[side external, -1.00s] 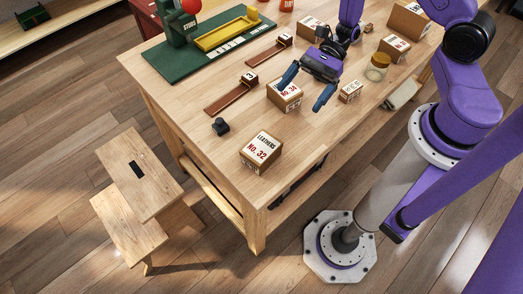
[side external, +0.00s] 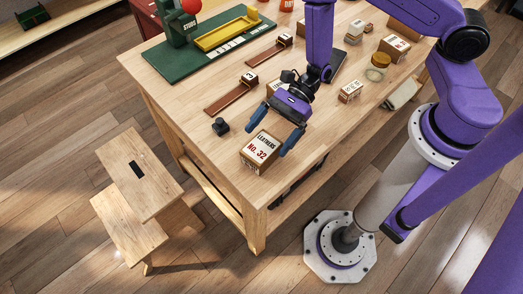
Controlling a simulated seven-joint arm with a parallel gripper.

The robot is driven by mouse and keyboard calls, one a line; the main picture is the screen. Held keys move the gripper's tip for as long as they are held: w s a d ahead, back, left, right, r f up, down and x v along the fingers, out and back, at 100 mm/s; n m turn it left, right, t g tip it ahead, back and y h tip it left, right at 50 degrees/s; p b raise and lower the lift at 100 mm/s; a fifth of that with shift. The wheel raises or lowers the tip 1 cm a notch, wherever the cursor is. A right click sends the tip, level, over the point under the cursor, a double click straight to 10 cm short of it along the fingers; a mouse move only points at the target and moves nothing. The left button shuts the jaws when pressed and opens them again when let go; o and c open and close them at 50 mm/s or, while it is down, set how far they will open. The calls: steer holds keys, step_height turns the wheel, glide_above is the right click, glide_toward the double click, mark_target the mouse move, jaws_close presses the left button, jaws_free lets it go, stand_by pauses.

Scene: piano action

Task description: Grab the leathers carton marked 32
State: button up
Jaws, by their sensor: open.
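The leathers carton marked No. 32 (side external: 260,152) stands on the wooden table near its front corner, with its white label and red number facing up. My gripper (side external: 271,132) is open, with its two blue fingers spread around the far end of the carton. One finger is on the left and one on the right. I cannot tell whether the fingers touch the carton or how high above the table they are. Nothing is held.
Another carton (side external: 273,90) is mostly hidden behind my gripper. A small box (side external: 350,92) and a jar with a yellowish lid (side external: 377,66) stand to the right. A small black object (side external: 221,126) lies left of the carton. The table's front edge is close.

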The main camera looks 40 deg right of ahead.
mark_target(259, 149)
steer(key=x, duration=0.4)
steer(key=shift+f, duration=0.3)
steer(key=c, duration=1.1)
steer(key=shift+r, duration=0.2)
